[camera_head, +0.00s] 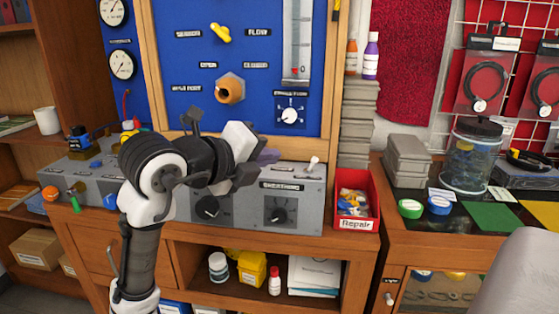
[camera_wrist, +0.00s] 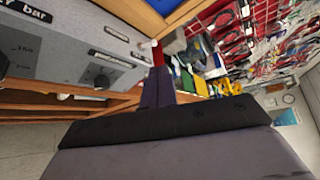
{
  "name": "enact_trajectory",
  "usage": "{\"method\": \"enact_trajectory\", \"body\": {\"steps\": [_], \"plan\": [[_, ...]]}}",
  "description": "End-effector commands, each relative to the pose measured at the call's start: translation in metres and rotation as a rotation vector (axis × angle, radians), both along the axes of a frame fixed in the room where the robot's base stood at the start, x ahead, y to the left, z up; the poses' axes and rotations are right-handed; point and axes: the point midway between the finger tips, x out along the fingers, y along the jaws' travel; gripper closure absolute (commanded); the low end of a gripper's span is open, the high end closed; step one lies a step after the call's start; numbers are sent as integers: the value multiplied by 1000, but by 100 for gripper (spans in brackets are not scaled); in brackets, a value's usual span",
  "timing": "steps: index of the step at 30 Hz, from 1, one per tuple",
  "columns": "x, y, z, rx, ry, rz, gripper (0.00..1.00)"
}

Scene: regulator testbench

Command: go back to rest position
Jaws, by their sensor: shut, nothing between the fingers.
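My gripper (camera_head: 266,157) is in the middle of the head view, in front of the grey control box (camera_head: 300,199) and below the blue panel. The grey box also shows in the wrist view (camera_wrist: 60,48), tilted at the upper left. My gripper appears apart from the box, though the exact gap cannot be told.
The blue panel (camera_head: 265,60) carries a yellow valve handle (camera_head: 220,33), an orange-brown port (camera_head: 230,89) and a dial (camera_head: 291,114). A red Repair bin (camera_head: 355,223) stands right of the grey box. A glass jar (camera_head: 472,158) stands on the right bench. A grey rounded surface (camera_head: 510,270) fills the lower right.

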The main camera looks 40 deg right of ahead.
Motion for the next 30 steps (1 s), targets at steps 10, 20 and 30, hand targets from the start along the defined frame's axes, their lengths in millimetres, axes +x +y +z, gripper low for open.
{"method": "enact_trajectory", "body": {"steps": [10, 20, 30], "plan": [[-2, 8, 3, 1, 1, 1, 100], [-2, 8, 3, 1, 1, 1, 100], [68, 99, 65, -478, 193, 320, 100]]}}
